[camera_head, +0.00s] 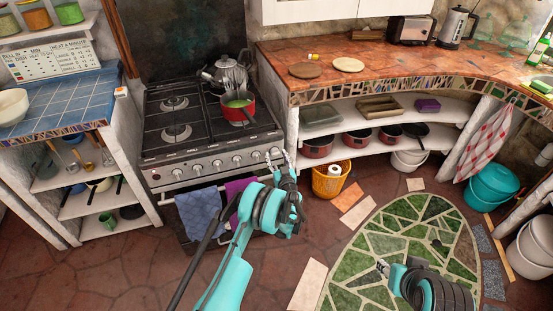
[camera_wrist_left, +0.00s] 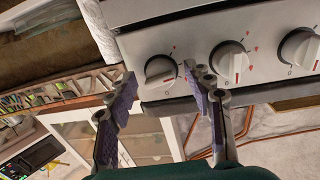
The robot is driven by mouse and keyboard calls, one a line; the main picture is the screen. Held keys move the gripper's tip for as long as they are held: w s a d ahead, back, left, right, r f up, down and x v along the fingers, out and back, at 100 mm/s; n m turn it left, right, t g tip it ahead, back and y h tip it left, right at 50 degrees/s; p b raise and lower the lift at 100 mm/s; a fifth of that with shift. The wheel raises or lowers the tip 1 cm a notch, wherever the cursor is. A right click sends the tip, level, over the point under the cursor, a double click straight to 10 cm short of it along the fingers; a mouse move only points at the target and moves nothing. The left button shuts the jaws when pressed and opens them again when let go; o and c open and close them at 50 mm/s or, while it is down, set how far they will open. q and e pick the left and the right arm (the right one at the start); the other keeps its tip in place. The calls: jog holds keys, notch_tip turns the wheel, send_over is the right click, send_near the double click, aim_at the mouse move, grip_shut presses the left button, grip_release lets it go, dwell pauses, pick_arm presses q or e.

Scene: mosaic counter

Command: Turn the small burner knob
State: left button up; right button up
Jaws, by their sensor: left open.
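The stove (camera_head: 205,140) has a row of round burner knobs along its front panel. My left gripper (camera_head: 279,156) is at the right end of this row, its fingers pointing at the panel. In the left wrist view, which looks roughly upside down, the end knob (camera_wrist_left: 160,70) sits between the open fingertips (camera_wrist_left: 159,76), with visible gaps. Two more knobs are beside it, a middle one (camera_wrist_left: 229,62) and a farther one (camera_wrist_left: 300,47). I cannot tell which knob belongs to the small burner. My right gripper (camera_head: 383,267) is low over the green rug, its jaws unclear.
A red pot (camera_head: 238,112) with green contents and a kettle (camera_head: 226,72) stand on the stove. Blue (camera_head: 203,213) and purple (camera_head: 237,196) towels hang on the oven rail below. The mosaic counter (camera_head: 400,78) adjoins on the right; a yellow basket (camera_head: 328,182) stands on the floor.

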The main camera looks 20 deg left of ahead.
pick_arm(q)
jog(key=c, duration=1.1)
jog(key=shift+c, duration=0.2)
jog(key=shift+m, duration=0.4)
jog(key=m, duration=0.3)
jog(key=shift+a+m+g, duration=0.1)
jog(key=shift+m+g, duration=0.2)
jog(key=shift+m, duration=0.1)
jog(key=m, duration=0.5)
jog(key=shift+r, duration=0.15)
jog(key=m, duration=0.5)
jog(key=shift+g, duration=0.3)
jog(key=shift+r+m+y, duration=0.1)
jog(key=shift+m+y, duration=0.3)
jog(key=shift+m, duration=1.8)
